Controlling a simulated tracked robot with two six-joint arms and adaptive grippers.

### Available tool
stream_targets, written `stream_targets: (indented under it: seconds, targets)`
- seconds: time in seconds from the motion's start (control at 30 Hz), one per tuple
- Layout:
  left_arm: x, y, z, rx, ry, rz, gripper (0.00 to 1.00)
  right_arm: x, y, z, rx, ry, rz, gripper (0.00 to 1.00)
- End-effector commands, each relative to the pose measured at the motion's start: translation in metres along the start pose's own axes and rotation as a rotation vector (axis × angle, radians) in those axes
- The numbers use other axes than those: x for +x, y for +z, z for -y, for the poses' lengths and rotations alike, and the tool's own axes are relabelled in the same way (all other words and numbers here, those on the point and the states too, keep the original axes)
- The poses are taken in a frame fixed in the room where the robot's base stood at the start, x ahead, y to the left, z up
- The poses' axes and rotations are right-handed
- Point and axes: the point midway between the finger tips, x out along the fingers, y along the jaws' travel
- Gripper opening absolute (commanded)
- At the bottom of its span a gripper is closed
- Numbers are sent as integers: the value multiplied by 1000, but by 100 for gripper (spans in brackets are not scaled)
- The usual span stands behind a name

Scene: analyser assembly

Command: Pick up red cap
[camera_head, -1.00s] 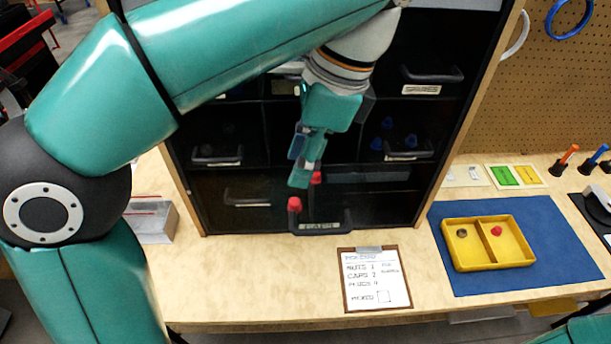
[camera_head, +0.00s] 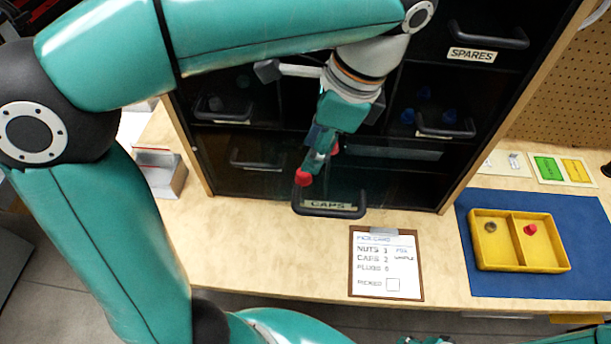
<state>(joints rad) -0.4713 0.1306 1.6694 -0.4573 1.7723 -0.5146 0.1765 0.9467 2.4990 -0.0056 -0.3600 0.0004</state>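My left gripper (camera_head: 316,160) reaches down into the open CAPS drawer (camera_head: 330,207) at the bottom of the black cabinet. A red cap (camera_head: 303,177) is right at its fingertips, at the drawer's front. A second red cap (camera_head: 335,147) shows partly behind the fingers. The fingers are seen nearly edge-on, so I cannot tell whether they are closed on the front cap. Another red cap (camera_head: 530,229) lies in the right compartment of the yellow tray (camera_head: 490,262). My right gripper's fingers are not visible.
A dark nut (camera_head: 490,227) is in the tray's left compartment. The tray stands on a blue mat (camera_head: 591,250). A pick card on a clipboard (camera_head: 386,262) lies in front of the drawer. Blue pieces (camera_head: 424,93) sit in a drawer at the right.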

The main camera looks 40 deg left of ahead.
Motion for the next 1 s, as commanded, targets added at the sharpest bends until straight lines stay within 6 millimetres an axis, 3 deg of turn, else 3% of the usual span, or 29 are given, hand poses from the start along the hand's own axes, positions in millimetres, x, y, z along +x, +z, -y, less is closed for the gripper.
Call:
stream_targets:
  seconds: [0.23, 0.53, 0.8, 0.83, 0.97, 1.0]
  targets:
    - [15, 0, 1, -2, 1, 1, 39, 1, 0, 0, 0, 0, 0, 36]
    - [54, -2, 3, -3, 2, 1, 39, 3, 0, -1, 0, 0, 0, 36]
    - [58, -3, 3, -3, 1, -1, 39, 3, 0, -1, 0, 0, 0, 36]
    - [58, -3, 3, -2, 1, -1, 38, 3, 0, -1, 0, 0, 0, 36]
    - [58, -3, 3, -2, 1, -1, 16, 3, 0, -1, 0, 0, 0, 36]
    - [58, -3, 3, -2, 1, -1, 15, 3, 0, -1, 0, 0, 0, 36]
